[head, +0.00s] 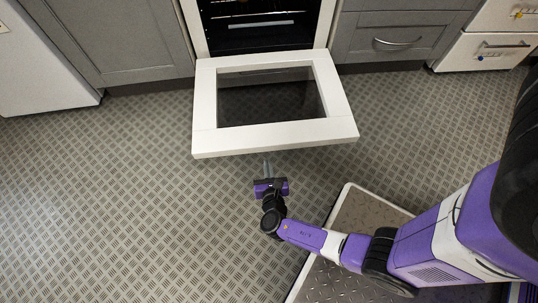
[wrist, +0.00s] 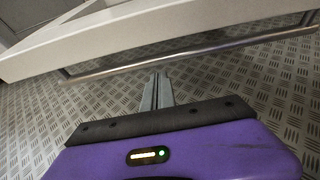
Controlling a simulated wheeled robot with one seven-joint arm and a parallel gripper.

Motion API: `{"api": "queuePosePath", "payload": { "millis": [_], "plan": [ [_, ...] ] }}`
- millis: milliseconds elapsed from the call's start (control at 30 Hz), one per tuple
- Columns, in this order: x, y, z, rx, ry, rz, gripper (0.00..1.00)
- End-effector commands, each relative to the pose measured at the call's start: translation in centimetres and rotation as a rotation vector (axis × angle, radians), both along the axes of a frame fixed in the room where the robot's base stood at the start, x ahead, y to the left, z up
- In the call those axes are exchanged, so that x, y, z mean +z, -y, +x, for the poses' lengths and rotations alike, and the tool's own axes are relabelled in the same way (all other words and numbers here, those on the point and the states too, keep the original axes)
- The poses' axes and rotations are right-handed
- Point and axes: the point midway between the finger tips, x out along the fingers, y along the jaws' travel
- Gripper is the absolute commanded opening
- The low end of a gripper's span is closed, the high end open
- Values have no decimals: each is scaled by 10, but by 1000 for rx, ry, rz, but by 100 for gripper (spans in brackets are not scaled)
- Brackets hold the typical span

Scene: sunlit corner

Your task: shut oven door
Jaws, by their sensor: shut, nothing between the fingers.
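The oven door (head: 276,138) is white with a dark glass window. It hangs open, folded down and out from the oven (head: 262,25) in the head view. My gripper (head: 267,165) is shut and empty, just in front of the door's outer edge, with its fingers pointing toward it. In the wrist view the closed fingers (wrist: 157,90) point at a metal bar handle (wrist: 190,50) on the underside of the white door (wrist: 160,25). Whether the fingertips touch the handle or door I cannot tell.
Grey cabinets (head: 117,40) stand left of the oven, and a grey drawer (head: 400,38) with a metal handle is at its right. White drawers (head: 485,52) stand at the far right. The patterned floor (head: 120,200) around the door is clear.

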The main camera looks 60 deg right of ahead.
Motion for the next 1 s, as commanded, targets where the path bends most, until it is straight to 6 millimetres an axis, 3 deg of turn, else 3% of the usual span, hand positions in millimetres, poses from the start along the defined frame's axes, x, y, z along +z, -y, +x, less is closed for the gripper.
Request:
{"api": "queuePosePath", "payload": {
  "millis": [67, 200, 433, 1000],
  "plan": [
    [-10, 13, 9, -5, 2, 0, 0],
    [14, 14, 9, -2, 3, 1, 0],
    [32, 13, 11, 0, 2, 2, 0],
    [37, 13, 11, 0, -1, 5, 0]
  ]
}}
